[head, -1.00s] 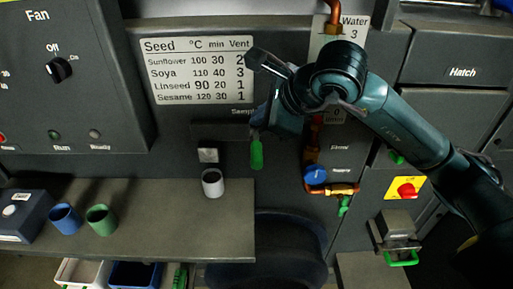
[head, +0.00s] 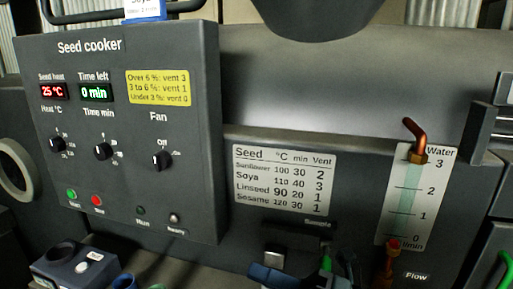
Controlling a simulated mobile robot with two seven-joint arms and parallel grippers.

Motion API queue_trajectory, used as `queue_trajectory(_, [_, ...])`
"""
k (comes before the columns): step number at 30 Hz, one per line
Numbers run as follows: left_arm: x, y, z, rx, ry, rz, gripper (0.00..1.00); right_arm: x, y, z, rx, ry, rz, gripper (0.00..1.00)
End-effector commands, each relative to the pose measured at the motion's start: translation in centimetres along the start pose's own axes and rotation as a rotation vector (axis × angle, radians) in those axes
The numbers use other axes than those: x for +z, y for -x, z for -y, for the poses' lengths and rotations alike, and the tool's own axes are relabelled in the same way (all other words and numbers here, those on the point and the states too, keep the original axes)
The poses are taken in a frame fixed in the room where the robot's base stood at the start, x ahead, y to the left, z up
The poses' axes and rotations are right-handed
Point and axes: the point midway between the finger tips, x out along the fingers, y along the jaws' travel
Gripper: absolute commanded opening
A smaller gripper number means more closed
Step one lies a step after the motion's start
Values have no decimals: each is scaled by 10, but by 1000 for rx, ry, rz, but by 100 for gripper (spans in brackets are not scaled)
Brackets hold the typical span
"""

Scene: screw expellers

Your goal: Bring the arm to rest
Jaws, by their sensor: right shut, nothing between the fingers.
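Part of my right gripper (head: 300,277), blue-grey and dark, shows at the bottom edge of the head view, just below the Sample label. It is cut off by the frame, and its fingertips are hard to make out. I see nothing held in it. The rest of my right arm is out of view. My left gripper is not in view.
The seed cooker panel (head: 130,130) stands at the left. The seed table card (head: 284,180) and water gauge (head: 410,195) are to its right. A green handle (head: 326,263) is close to my right gripper. A dark-blue box (head: 80,268) sits at the lower left.

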Motion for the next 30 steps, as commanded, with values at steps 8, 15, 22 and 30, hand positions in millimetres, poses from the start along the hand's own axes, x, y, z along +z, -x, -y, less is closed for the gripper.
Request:
queue_trajectory(8, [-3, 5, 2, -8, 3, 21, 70, 13, 109, 110, 40, -1049, 881, 0])
queue_trajectory(15, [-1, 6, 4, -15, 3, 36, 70, -83, 194, 190, -77, -1625, 1366, 0])
queue_trajectory(22, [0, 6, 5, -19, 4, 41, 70, -143, 222, 209, -146, -1862, 1553, 0])
queue_trajectory(30, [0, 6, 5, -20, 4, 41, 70, -147, 224, 210, -151, -1878, 1564, 0])
